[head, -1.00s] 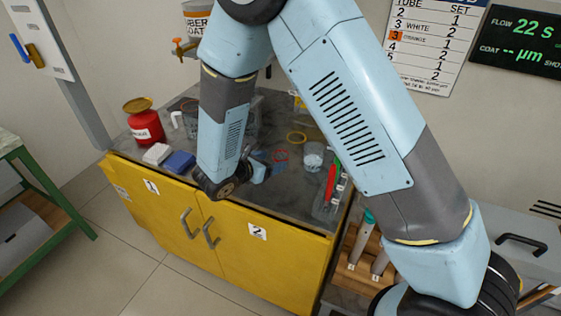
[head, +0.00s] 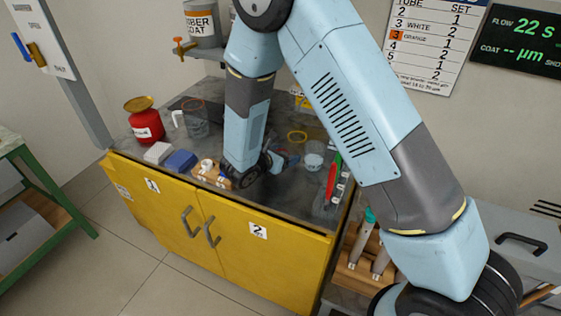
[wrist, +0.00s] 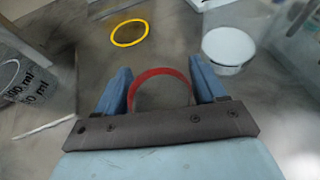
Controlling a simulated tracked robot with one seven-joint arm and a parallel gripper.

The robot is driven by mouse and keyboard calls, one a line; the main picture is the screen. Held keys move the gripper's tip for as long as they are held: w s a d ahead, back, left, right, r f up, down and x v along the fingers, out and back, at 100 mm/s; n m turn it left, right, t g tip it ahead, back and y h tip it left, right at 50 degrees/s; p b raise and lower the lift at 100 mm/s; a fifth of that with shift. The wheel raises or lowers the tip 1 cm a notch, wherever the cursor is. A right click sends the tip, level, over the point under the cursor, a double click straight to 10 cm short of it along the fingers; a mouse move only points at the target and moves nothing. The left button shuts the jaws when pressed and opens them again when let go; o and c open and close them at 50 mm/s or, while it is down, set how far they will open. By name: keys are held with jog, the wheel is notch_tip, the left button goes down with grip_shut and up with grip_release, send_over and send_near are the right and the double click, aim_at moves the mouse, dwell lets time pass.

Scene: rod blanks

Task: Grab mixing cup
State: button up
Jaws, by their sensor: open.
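My gripper (wrist: 162,90) is open and points down over the counter. Nothing is seen held between its blue fingers. A red ring (wrist: 160,72) shows between and beyond the fingers, its near part hidden by my gripper. A clear cup with printed ml marks (wrist: 22,82) is at the left edge of the wrist view, partly cut off. I cannot tell which cup is the mixing cup.
A yellow ring (wrist: 130,33) lies ahead of my gripper. In the head view, a clear jug with a handle (head: 194,122), a red can (head: 145,125) and white and blue blocks (head: 180,160) stand left. Red and green tools (head: 333,174) lie at the right edge.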

jog(key=shift+c, duration=0.4)
jog(key=c, duration=0.6)
